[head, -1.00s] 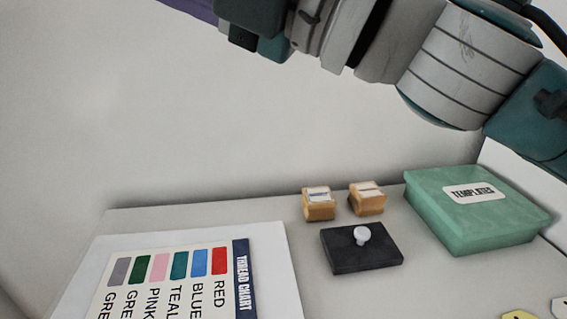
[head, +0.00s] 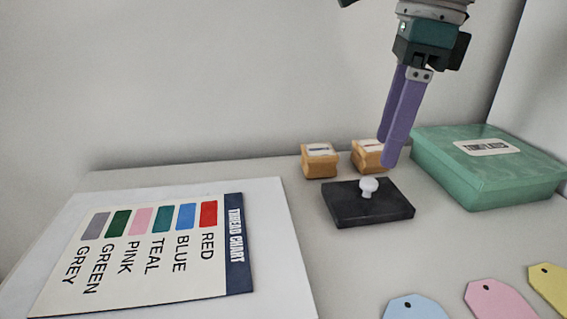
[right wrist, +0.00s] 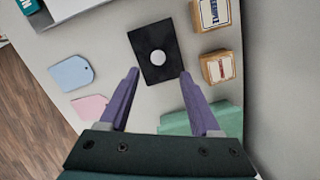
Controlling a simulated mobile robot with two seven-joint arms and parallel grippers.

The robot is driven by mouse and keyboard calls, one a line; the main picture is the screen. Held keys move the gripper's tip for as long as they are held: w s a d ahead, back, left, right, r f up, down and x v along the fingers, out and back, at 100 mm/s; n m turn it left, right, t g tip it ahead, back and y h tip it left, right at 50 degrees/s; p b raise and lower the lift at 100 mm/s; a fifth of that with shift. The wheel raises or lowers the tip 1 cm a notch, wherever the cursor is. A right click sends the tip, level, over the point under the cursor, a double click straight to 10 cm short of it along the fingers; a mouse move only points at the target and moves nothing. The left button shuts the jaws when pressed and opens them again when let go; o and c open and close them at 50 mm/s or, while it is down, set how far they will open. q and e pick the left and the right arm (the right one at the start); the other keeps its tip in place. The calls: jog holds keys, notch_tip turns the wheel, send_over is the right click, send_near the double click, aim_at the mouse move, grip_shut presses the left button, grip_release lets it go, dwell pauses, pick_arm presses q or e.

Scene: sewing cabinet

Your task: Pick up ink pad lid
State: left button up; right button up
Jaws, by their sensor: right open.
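The ink pad lid (head: 345,205) is a flat black rectangle with a white round knob (head: 368,186) on top. It lies on the table near the middle of the head view. In the right wrist view the black lid (right wrist: 147,67) and its knob (right wrist: 157,57) show ahead of the fingertips. My right gripper (head: 388,152) has purple fingers and hangs above and behind the lid, slightly to its right. In the right wrist view the gripper (right wrist: 158,72) is open and empty, its fingers apart and not touching the lid. My left gripper is not in view.
Two wooden stamps (head: 320,162) stand behind the lid, one partly behind my fingers. A green templates box (head: 490,178) is to the right. A thread chart (head: 150,255) lies on a white board at left. Blue, pink and yellow tags (head: 495,300) lie in front.

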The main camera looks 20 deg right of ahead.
aim_at(370, 181)
jog(key=f, duration=0.4)
jog(key=a+f, duration=0.1)
jog(key=f, duration=0.1)
jog(key=shift+w+a, duration=0.1)
jog(key=shift+w, duration=0.15)
jog(key=shift+c, duration=0.2)
grip_shut()
